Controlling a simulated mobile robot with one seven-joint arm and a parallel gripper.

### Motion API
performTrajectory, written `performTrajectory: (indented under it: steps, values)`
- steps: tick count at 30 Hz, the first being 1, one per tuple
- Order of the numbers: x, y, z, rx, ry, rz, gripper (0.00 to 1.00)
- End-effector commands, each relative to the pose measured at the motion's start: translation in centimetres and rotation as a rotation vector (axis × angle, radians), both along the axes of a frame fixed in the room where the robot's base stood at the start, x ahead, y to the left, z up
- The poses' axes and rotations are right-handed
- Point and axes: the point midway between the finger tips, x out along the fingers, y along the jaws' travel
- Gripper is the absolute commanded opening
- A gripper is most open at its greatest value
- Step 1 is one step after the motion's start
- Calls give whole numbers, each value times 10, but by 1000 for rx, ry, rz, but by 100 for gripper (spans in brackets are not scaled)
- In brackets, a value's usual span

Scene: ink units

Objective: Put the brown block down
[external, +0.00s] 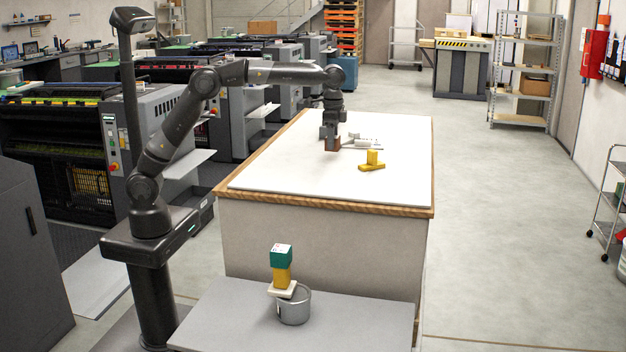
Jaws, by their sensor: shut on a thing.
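The brown block (333,144) is between the fingers of my gripper (331,140), which points down over the white-topped table (290,178). The gripper is shut on the block. The block seems to be just above or at the table top; I cannot tell whether it touches. Only part of the block shows below and between the fingers.
Yellow pieces (373,160) sit right of the gripper, with pale grey pieces (362,142) close behind. The table's front half is clear. A grey lower table (370,320) holds a metal pot (295,308) and a stack with a green block (281,258) on top.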

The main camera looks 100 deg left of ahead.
Motion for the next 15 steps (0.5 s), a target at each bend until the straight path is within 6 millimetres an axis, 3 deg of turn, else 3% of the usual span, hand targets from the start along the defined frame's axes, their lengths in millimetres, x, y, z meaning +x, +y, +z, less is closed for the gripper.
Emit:
performTrajectory:
  steps: [6,15]
  values:
    - [0,0,-26,0,0,1,19]
    - [0,0,-28,0,0,1,19]
